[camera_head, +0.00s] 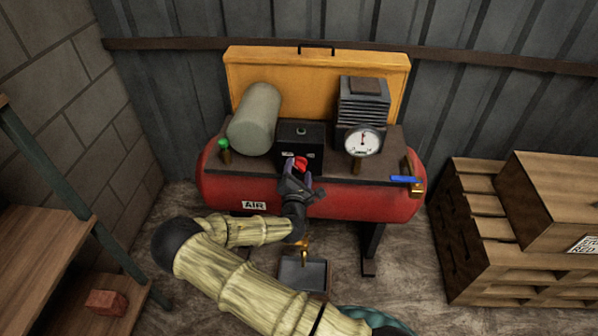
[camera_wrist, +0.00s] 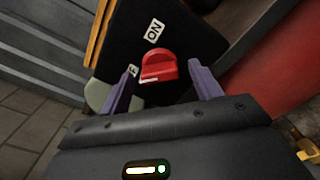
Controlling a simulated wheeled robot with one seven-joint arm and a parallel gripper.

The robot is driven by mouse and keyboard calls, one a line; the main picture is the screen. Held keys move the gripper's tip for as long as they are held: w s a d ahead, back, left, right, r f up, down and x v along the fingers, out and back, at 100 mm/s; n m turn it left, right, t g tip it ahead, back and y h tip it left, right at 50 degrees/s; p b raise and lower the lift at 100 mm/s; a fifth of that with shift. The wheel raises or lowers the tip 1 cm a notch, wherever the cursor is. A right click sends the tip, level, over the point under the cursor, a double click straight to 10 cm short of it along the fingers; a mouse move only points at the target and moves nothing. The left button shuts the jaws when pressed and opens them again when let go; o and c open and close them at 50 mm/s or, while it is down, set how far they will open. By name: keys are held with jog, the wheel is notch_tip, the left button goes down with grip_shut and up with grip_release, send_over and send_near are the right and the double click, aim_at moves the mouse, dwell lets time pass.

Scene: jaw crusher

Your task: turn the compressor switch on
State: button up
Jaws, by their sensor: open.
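The compressor switch is a red rotary knob (camera_wrist: 160,66) on a black box (camera_head: 301,133). In the wrist view an "ON" label (camera_wrist: 154,31) sits above the knob, and a partly hidden label shows at its left. The knob's white mark faces the lower left, toward that hidden label. My gripper (camera_wrist: 165,82) is open, its two purple fingers on either side of the knob, with gaps visible between fingers and knob. In the head view the knob (camera_head: 300,163) shows just beyond my gripper's fingertips.
The red air tank (camera_head: 345,200) carries the box, a grey cylinder (camera_head: 255,118), a gauge (camera_head: 362,141) and a blue-handled valve (camera_head: 404,180). A yellow panel (camera_head: 290,68) stands behind. Wooden crates (camera_head: 480,240) stand right; a shelf (camera_head: 40,255) stands left.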

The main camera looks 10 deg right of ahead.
jog(key=shift+w+d, duration=0.1)
jog(key=shift+w, duration=0.1)
jog(key=shift+a, duration=0.3)
jog(key=c, duration=0.6)
jog(key=shift+d, duration=0.15)
jog(key=c, duration=0.4)
